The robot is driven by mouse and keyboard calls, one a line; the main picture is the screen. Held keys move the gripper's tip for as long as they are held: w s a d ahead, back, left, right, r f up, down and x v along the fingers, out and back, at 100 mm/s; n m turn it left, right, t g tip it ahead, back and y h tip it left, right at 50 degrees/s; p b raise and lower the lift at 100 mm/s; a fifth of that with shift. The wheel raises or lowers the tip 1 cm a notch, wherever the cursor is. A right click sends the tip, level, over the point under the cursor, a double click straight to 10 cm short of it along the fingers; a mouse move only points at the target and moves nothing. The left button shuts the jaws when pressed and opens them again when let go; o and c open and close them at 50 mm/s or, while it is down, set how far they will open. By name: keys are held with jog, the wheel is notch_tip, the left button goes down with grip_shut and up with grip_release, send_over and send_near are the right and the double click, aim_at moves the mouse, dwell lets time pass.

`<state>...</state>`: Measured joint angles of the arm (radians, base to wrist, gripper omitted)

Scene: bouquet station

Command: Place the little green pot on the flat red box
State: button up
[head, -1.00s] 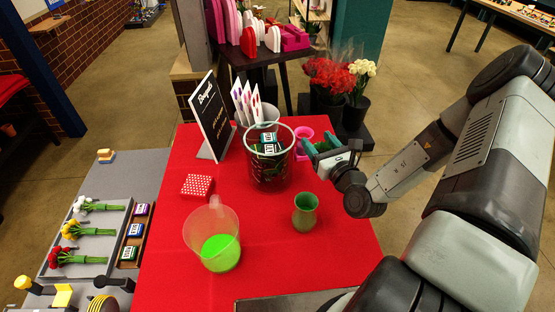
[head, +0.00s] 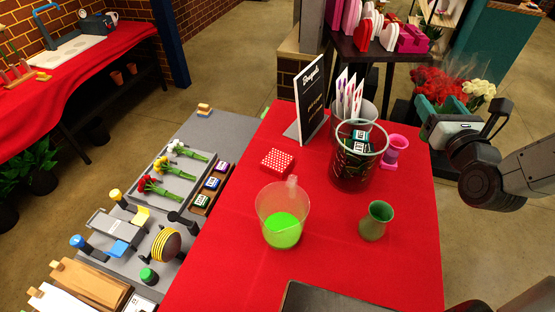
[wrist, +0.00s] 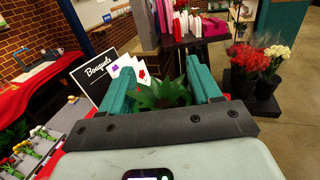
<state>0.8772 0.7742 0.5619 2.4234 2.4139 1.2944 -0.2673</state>
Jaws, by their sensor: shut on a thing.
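The flat red box (head: 277,161) with white dots lies on the table, well left of my gripper. A small green vase (head: 376,222) stands upright on the table, apart from my gripper.
A clear pitcher (head: 282,212) with green liquid stands just in front of the box. The red cloth (head: 225,265) at front left is bare.

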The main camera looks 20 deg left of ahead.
jog(key=w+a+n+g+y, duration=0.2)
jog(key=a+n+g+y, duration=0.4)
jog(key=a, duration=1.2)
jog(key=n+g+y, duration=0.4)
jog(key=y, duration=0.1)
send_over(279, 166)
notch_tip(279, 166, down, 17)
jog(key=shift+d+f, duration=0.1)
jog(key=shift+f, duration=2)
jog(key=shift+f, duration=0.1)
jog(key=o, duration=1.1)
jog(key=shift+f, duration=0.1)
jog(key=shift+c, duration=0.2)
